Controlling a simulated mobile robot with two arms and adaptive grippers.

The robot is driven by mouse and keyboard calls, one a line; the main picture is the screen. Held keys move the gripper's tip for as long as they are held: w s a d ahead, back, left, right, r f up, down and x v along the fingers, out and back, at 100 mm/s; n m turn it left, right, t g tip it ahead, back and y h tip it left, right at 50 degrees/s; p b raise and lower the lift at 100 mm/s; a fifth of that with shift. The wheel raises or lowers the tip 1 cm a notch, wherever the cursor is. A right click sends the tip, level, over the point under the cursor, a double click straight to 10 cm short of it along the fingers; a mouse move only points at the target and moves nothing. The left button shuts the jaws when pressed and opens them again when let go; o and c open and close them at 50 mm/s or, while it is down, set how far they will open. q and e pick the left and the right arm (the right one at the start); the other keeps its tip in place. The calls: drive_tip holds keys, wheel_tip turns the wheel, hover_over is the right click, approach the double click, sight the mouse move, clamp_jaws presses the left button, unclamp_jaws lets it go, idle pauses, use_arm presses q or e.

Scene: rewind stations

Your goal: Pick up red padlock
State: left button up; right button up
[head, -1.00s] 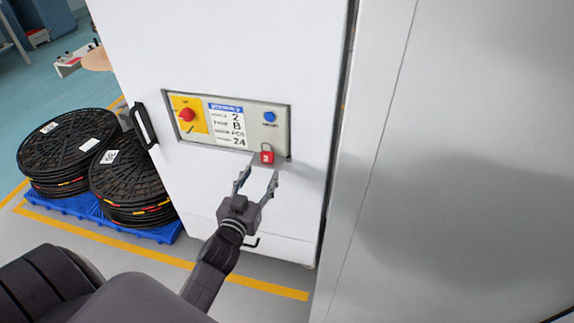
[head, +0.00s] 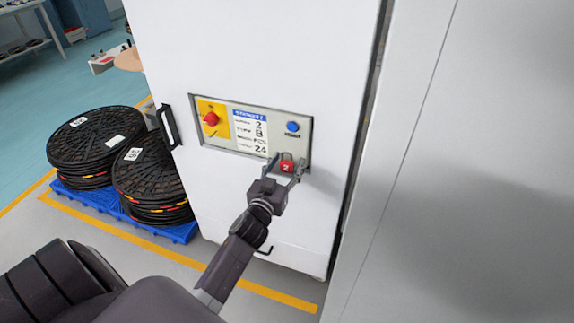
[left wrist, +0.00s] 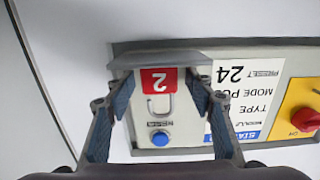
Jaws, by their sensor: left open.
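The red padlock (head: 287,167), marked with a white 2, sits at the lower right of the control panel (head: 222,145) on the white cabinet. It also shows in the left wrist view (left wrist: 157,81), upside down there, with its grey shackle. My left gripper (head: 285,168) is open, with one finger on each side of the padlock. In the left wrist view the fingers (left wrist: 160,105) stand apart from it, with gaps on both sides. My right gripper is not in view.
The panel carries a red rotary switch (head: 211,118) on a yellow plate, a station label (head: 250,130) and a blue button (head: 292,127). A black door handle (head: 170,127) sticks out at left. Black reels (head: 95,148) stand on a blue pallet (head: 180,232).

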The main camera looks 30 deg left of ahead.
use_arm(q)
drive_tip(key=c, duration=1.3)
drive_tip(key=shift+r, duration=0.1)
